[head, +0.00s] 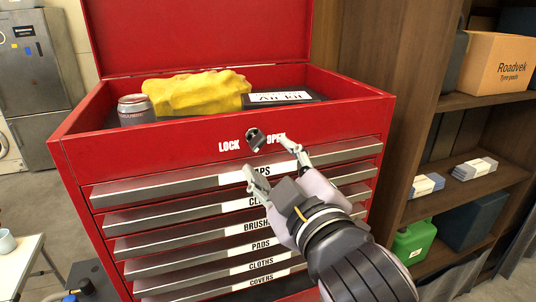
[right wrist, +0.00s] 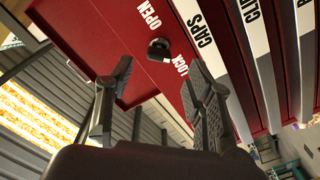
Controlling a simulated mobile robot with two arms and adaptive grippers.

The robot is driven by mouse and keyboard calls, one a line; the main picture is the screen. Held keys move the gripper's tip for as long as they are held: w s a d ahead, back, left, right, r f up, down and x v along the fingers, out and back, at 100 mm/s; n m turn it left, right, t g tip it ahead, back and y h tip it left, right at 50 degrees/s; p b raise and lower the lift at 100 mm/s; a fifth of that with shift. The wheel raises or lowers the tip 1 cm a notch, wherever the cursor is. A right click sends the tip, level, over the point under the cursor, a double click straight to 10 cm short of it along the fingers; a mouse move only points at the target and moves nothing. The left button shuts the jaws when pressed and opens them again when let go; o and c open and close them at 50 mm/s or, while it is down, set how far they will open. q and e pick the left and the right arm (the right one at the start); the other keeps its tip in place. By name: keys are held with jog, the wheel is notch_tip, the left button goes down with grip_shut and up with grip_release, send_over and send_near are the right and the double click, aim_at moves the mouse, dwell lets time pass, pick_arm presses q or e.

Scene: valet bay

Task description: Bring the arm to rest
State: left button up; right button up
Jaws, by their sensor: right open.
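My right gripper (head: 268,160) is open and empty in front of the red tool chest (head: 95,151), just below its lock knob (head: 256,140). The dark knob sits between the words LOCK and OPEN. In the right wrist view the knob (right wrist: 158,48) shows beyond the spread fingers (right wrist: 160,85), apart from them. My right arm (head: 360,270) reaches in from the lower right. My left gripper is in neither view.
The chest's lid is up. Its top tray holds a can (head: 136,109), a yellow cloth (head: 197,92) and a dark Air kit case (head: 282,98). Labelled drawers below look shut. A wooden shelf (head: 470,186) stands close on the right; a white table (head: 22,262) is lower left.

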jog(key=s+d+f+m+g+h, duration=0.1)
jog(key=d+f+m+g+h, duration=0.2)
jog(key=f, duration=1)
jog(key=s+d+f+m+g, duration=0.1)
jog(key=d+f+m+g, duration=0.4)
jog(key=f, duration=0.7)
jog(key=s+d+f+m+g+h, duration=0.1)
jog(key=s+d+f+g, duration=0.3)
jog(key=s+f, duration=0.6)
jog(key=s+d+f+m+g+h, duration=0.1)
jog(key=s+d+f+g, duration=0.1)
jog(key=s+d+f, duration=0.6)
notch_tip(320, 180, down, 31)
jog(key=s+a+g+b, duration=0.1)
jog(key=s+a+b, duration=0.1)
jog(key=b, duration=0.2)
jog(key=s+d+f+g+b, duration=0.1)
jog(key=s+d+f+b, duration=0.2)
jog(key=s+f, duration=1.4)
notch_tip(320, 180, down, 4)
jog(key=shift+r+h, duration=0.25)
jog(key=shift+h, duration=0.05)
